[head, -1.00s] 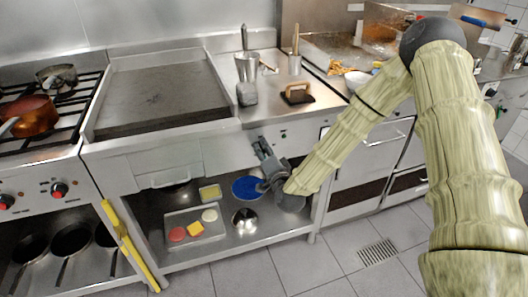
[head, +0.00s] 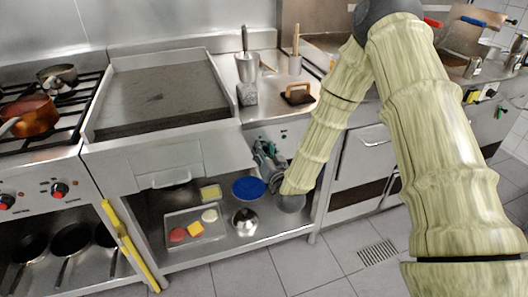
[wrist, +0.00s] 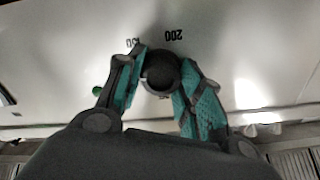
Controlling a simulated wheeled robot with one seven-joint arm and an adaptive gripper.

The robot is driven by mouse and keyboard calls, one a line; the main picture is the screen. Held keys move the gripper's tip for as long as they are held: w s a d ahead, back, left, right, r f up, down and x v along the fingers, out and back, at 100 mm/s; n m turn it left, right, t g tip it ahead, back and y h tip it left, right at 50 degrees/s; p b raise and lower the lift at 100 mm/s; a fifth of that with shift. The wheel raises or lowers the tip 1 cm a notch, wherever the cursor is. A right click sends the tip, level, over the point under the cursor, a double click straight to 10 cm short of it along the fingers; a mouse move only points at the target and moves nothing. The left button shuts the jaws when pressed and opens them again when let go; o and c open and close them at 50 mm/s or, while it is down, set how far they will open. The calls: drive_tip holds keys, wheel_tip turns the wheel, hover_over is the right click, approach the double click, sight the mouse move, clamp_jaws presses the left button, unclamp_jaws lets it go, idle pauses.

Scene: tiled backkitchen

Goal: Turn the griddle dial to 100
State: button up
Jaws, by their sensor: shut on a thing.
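The griddle (head: 155,97) is a flat dark plate in a steel counter. Its dial is a round black knob (wrist: 160,72) on the pale front panel in the wrist view. The printed marks 200 (wrist: 173,35) and 150 (wrist: 132,43) show upside down beyond the knob. My gripper (wrist: 160,82) is shut around the knob, one teal-padded finger on each side. In the head view my gripper (head: 266,152) is at the front panel, right of the drawer, and hides the dial. I cannot read the dial's setting.
Below is a shelf with a blue bowl (head: 248,188), a steel bowl (head: 244,221) and a tray (head: 176,217) holding small items. A yellow-handled tool (head: 129,245) leans at the left post. A small green light (wrist: 97,90) shows beside my finger.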

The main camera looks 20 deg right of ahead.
drive_tip(key=shift+f, duration=0.15)
idle(0.3)
drive_tip(key=o, duration=1)
drive_tip(key=s, duration=1.2)
drive_tip(key=shift+d, duration=0.2)
